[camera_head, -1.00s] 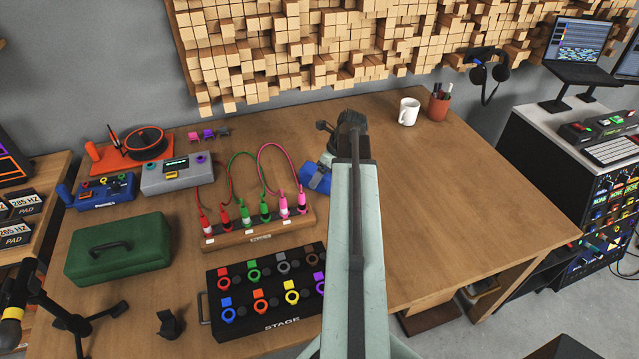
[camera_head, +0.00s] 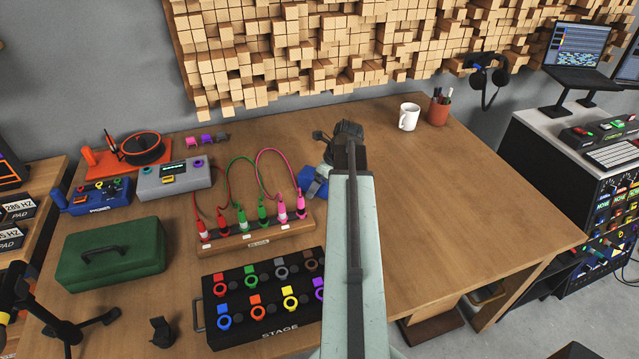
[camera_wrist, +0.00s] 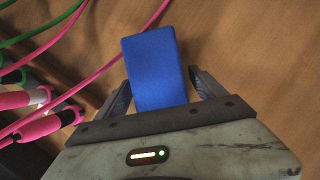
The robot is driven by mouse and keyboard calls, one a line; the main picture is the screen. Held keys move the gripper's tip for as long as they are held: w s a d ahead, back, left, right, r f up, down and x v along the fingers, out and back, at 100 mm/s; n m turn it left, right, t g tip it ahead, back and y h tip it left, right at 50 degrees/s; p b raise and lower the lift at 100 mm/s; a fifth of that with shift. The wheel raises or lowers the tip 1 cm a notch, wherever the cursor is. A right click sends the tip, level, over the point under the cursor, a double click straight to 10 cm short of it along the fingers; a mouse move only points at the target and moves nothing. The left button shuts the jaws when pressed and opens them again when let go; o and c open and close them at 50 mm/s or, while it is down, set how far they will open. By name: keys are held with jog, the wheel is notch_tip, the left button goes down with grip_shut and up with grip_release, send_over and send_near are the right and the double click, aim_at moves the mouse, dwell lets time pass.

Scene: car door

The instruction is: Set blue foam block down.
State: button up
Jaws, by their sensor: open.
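The blue foam block (camera_wrist: 155,68) lies on the wooden table, between the two dark fingers of my gripper (camera_wrist: 161,80) in the wrist view. The fingers stand apart, with a visible gap at the block's right side; at its left side the gap is small and I cannot tell if that finger touches. In the head view the blue block (camera_head: 312,184) shows just left of my arm, partly hidden, beside the right end of the cable rack. My gripper is mostly hidden behind my arm there.
The wooden cable rack (camera_head: 225,245) with red, green and pink cables stands close left of the block. A black STAGE pedal board (camera_head: 240,322) and green case (camera_head: 112,255) lie nearer. A white mug (camera_head: 408,117) and pen cup (camera_head: 438,112) stand at the back. The table's right side is clear.

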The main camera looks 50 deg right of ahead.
jog(key=c, duration=1.6)
jog(key=shift+r, duration=0.1)
